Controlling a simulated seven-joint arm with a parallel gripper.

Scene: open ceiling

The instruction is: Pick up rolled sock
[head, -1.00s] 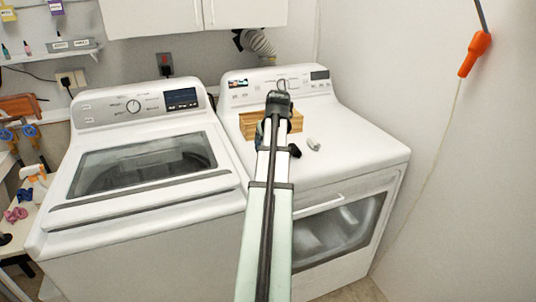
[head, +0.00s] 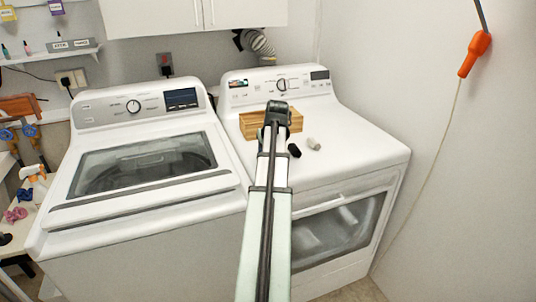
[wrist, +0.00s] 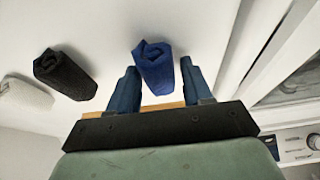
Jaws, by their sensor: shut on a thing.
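A dark blue rolled sock (wrist: 154,60) sits between the two blue fingers of my gripper (wrist: 158,68) in the wrist view. My gripper is shut on it. A black rolled sock (wrist: 65,75) and a whitish rolled sock (wrist: 25,93) lie to its left in that view. In the head view, the black sock (head: 294,150) and the whitish sock (head: 313,144) lie on the dryer top to the right of my arm. The blue sock cannot be made out there, as my wrist and arm cover that spot.
A wooden box (head: 250,122) stands on the white dryer (head: 365,155), just behind my gripper. A washer (head: 140,205) with a glass lid stands to the left. A white wall borders the right side. The dryer top right of the socks is clear.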

